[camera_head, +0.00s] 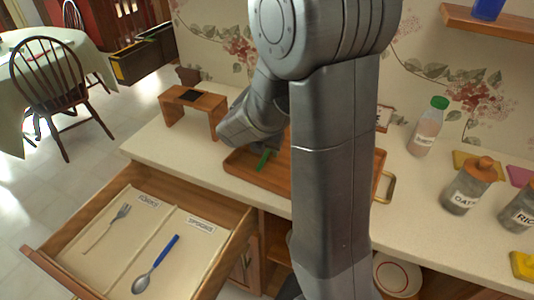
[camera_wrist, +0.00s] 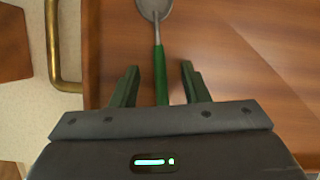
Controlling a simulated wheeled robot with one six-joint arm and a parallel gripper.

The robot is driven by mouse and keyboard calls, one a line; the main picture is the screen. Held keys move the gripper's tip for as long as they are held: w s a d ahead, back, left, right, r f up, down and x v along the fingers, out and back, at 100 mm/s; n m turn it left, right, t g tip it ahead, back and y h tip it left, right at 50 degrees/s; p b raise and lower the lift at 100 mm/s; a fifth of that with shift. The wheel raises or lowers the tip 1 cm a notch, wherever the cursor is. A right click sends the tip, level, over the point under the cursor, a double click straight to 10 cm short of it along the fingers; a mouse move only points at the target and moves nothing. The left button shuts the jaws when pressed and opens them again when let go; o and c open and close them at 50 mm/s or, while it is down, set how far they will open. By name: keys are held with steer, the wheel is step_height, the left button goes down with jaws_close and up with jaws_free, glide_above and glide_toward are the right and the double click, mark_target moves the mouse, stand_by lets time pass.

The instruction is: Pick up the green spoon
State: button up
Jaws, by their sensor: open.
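The green spoon (camera_wrist: 159,62) lies on a wooden tray (camera_wrist: 225,35), its green handle pointing toward my gripper and its metal bowl at the top edge of the wrist view. My gripper (camera_wrist: 159,67) is open, with one finger on each side of the handle and a gap on both sides. I cannot tell how far above the tray the fingers are. In the head view a green strip, apparently the spoon's handle (camera_head: 263,159), shows on the tray (camera_head: 236,161) beside the end of my arm. The arm hides the rest.
A brass tray handle (camera_wrist: 56,50) is left of my gripper. An open drawer (camera_head: 75,218) holds a fork (camera_head: 107,228) and a blue-handled spoon (camera_head: 155,262). A small wooden stand (camera_head: 212,101) is behind. A green-capped bottle (camera_head: 428,128) and jars (camera_head: 470,187) stand at right.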

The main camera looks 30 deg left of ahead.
steer(key=shift+f, duration=0.1)
stand_by(0.3)
jaws_close()
